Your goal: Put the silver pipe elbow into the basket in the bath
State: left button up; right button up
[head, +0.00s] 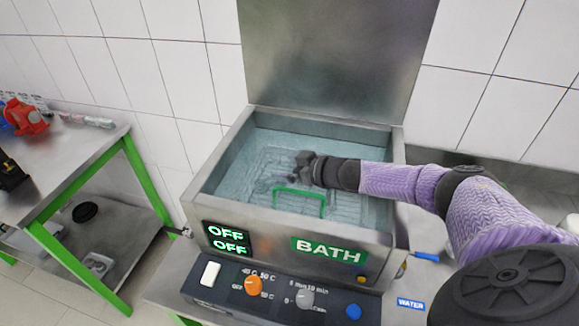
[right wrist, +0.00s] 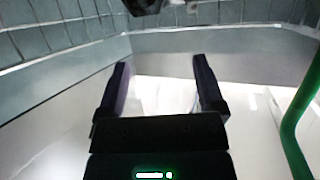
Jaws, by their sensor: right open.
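The bath (head: 225,160) is an open metal tank of clear bluish water with its lid raised. A mesh basket lies under the water, and its green handle (head: 300,192) shows near the front wall; a green bar (right wrist: 300,120) also shows at the right of the right wrist view. My right gripper (head: 303,160) reaches in from the right, low over the basket area. In the right wrist view its two fingers (right wrist: 163,78) are apart with nothing between them. I cannot clearly make out the silver pipe elbow; a dark piece (right wrist: 145,6), cut off at the top edge, is unidentified. My left gripper is out of view.
The bath's control panel (head: 285,292) with orange, grey and blue knobs is in front, and its displays read OFF. The raised lid (head: 335,55) stands behind. A green-legged table (head: 75,150) at the left carries a red part (head: 25,118).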

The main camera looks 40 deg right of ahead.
jog(key=r+p+v, duration=0.1)
jog(key=p+v, duration=0.1)
jog(key=v, duration=0.6)
jog(key=shift+w, duration=0.25)
jog(key=shift+a, duration=0.1)
